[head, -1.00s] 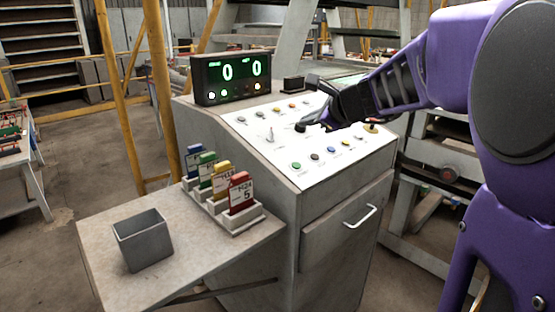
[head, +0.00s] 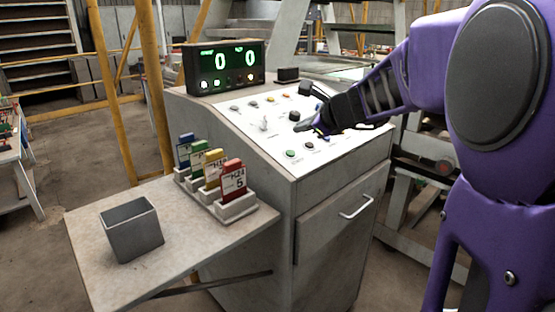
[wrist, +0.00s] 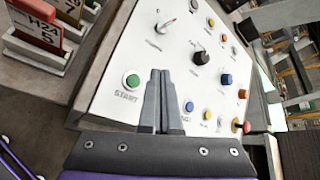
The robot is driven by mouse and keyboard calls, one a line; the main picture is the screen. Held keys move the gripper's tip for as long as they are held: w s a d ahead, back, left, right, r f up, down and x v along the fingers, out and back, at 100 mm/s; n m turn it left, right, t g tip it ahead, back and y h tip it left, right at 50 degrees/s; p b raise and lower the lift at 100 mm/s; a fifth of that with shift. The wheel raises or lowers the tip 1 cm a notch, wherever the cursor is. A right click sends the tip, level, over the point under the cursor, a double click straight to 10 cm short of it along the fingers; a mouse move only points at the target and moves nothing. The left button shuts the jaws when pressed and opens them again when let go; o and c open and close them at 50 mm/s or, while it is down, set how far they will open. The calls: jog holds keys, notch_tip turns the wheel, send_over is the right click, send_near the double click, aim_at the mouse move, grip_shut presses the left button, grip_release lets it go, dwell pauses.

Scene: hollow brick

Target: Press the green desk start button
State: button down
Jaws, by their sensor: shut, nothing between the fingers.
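The green start button (wrist: 132,81), labelled START, sits on the sloped white panel (wrist: 115,100) of the desk. In the head view the green button (head: 291,154) is at the panel's near left edge. My gripper (wrist: 161,72) is shut and empty, its fingertips over the panel just right of the green button in the wrist view, apart from it in the picture. In the head view my gripper (head: 312,131) is above the panel, behind and right of the button. The gap between fingertips and panel cannot be told. Some near-row buttons are partly hidden by my gripper.
Blue (wrist: 189,106), yellow and red buttons, a lever (wrist: 166,26) and a black knob (wrist: 200,57) share the panel. A display (head: 226,67) reading 0 and 0 stands behind. A card rack (head: 237,206) and grey bin (head: 132,230) occupy the left side shelf.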

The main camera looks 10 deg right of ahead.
jog(key=shift+w+a+f+b, duration=0.1)
jog(key=shift+w+f+b, duration=0.15)
jog(key=shift+f, duration=0.5)
jog(key=shift+w+a+f+b, duration=0.1)
jog(key=shift+a+f+b, duration=0.1)
jog(key=shift+f, duration=0.5)
jog(key=shift+w+a+f+b, duration=0.1)
jog(key=shift+w+f+b, duration=0.15)
jog(key=shift+f, duration=0.5)
jog(key=shift+f, duration=0.15)
jog(key=shift+f, duration=0.3)
jog(key=shift+w+a+f, duration=0.1)
jog(key=shift+f, duration=0.25)
dwell(1.0)
jog(key=shift+r, duration=0.1)
jog(key=shift+s+r+p, duration=0.2)
jog(key=shift+r+p, duration=0.4)
jog(key=shift+r, duration=0.05)
jog(key=shift+r, duration=0.1)
jog(key=shift+s+d+r+p, duration=0.2)
jog(key=shift+r+p, duration=0.45)
jog(key=shift+r, duration=0.1)
jog(key=shift+s+d+r+p, duration=0.15)
jog(key=shift+r+p, duration=0.55)
jog(key=shift+r, duration=0.1)
jog(key=shift+s+d+r+p, duration=0.2)
jog(key=shift+r+p, duration=0.45)
jog(key=shift+r, duration=0.1)
